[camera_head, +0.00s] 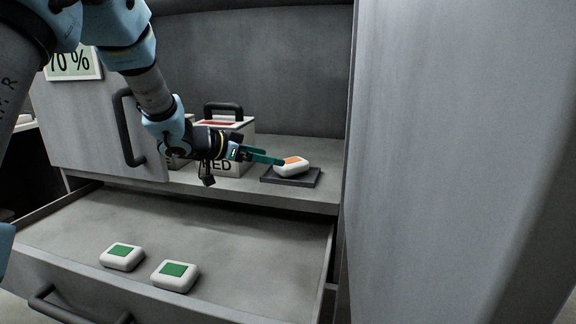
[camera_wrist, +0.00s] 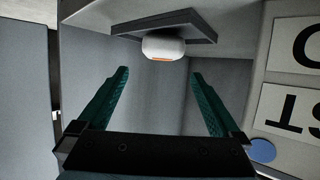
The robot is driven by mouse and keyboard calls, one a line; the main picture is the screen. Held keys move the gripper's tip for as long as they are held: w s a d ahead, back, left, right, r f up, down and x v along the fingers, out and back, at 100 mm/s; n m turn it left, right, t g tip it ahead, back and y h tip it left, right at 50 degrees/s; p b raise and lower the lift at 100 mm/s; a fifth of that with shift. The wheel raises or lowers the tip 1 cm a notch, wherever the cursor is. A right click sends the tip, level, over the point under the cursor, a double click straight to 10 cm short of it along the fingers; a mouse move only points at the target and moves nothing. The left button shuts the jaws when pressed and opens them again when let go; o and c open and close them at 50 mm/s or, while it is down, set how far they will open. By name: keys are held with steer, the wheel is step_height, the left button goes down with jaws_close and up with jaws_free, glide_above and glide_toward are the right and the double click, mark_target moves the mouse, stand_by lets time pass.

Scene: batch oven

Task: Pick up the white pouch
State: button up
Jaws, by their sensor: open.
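A white pouch with an orange patch (camera_head: 291,167) lies on a dark square pad (camera_head: 306,179) on the shelf. In the wrist view the white pouch (camera_wrist: 163,48) shows beyond the fingertips, roughly centred between them, on the dark pad (camera_wrist: 195,26). My gripper (camera_head: 275,160) reaches in from the left, its green fingers close beside the pouch in the head view. In the wrist view my gripper (camera_wrist: 158,73) is open and empty, its two fingers spread apart. Two more white pouches with green patches lie in the open drawer, at left (camera_head: 122,257) and right (camera_head: 175,276).
White boxes with dark handles (camera_head: 236,128) stand on the shelf behind my gripper. The drawer (camera_head: 235,235) is pulled out below the shelf. A grey panel (camera_head: 440,160) closes off the right side. A cabinet door with a handle (camera_head: 128,125) is at left.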

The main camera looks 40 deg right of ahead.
mark_target(291, 161)
steer(key=x, duration=0.3)
steer(key=shift+d+f+p, duration=0.2)
steer(key=shift+d+p, duration=0.1)
steer(key=shift+d, duration=0.05)
steer(key=shift+f+p+x, duration=0.2)
steer(key=shift+p+x, duration=0.65)
steer(key=shift+x, duration=2.05)
steer(key=shift+w+a, duration=0.1)
steer(key=shift+w, duration=0.05)
steer(key=shift+c, duration=0.2)
steer(key=c, duration=1.4)
steer(key=shift+o, duration=0.2)
step_height(291, 161, up, 9)
steer(key=shift+r+b, duration=0.25)
steer(key=shift+b, duration=0.25)
steer(key=shift+f+b, duration=2.05)
steer(key=shift+f, duration=2.6)
steer(key=shift+f, duration=0.1)
